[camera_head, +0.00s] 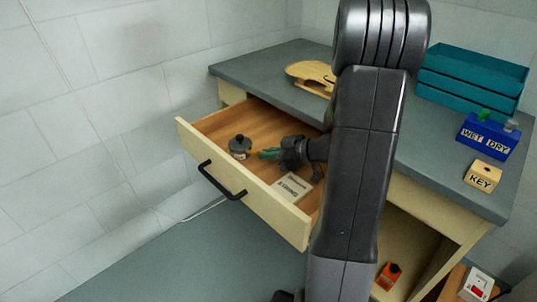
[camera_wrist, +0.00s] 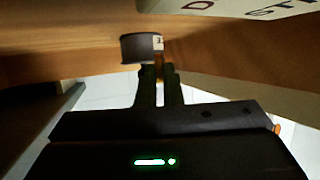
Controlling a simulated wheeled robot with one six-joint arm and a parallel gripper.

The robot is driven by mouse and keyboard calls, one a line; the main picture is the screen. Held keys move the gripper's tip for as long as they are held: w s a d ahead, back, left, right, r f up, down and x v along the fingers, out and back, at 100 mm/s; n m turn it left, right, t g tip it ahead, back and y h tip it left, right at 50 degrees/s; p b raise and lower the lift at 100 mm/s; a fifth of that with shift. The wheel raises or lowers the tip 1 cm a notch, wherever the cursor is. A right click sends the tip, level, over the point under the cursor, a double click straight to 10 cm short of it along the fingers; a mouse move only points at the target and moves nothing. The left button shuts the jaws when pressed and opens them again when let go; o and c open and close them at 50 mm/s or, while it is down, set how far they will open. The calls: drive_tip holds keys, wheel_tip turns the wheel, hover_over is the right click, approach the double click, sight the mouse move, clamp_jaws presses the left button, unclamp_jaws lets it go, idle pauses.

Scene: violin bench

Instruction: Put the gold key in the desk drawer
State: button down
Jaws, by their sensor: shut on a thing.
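The desk drawer (camera_head: 258,201) is pulled open, with its wooden inside showing. My gripper (camera_head: 268,154) is inside the drawer area, its green-tipped fingers pointing left toward a dark round pot. In the wrist view, my gripper's fingers (camera_wrist: 160,74) are close together, with a small gold-coloured bit, seemingly the gold key (camera_wrist: 160,59), at their tips. Most of the key is hidden by the fingers. I cannot tell whether it touches the drawer floor. The wooden block marked KEY (camera_head: 483,177) stands on the desk with a dark hole on top and no key visible in it.
The dark pot (camera_head: 240,146), also in the wrist view (camera_wrist: 138,48), stands close by the fingertips. A pale lettered box (camera_head: 292,188) lies in the drawer. On the desk are a wooden violin part (camera_head: 310,75), teal trays (camera_head: 470,82) and a blue WET/DRY holder (camera_head: 487,138).

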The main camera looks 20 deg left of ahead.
drive_tip(key=shift+f+b, duration=0.55)
drive_tip(key=shift+b, duration=0.5)
drive_tip(key=c, duration=1.6)
unclamp_jaws()
drive_tip(key=shift+r, duration=0.1)
drive_tip(key=r+p, duration=0.1)
drive_tip(key=p, duration=0.1)
drive_tip(key=shift+r+p, duration=0.15)
drive_tip(key=shift+p, duration=0.2)
drive_tip(key=shift+d+r, duration=0.2)
drive_tip(key=shift+d, duration=0.05)
drive_tip(key=v, duration=0.6)
drive_tip(key=shift+d, duration=0.5)
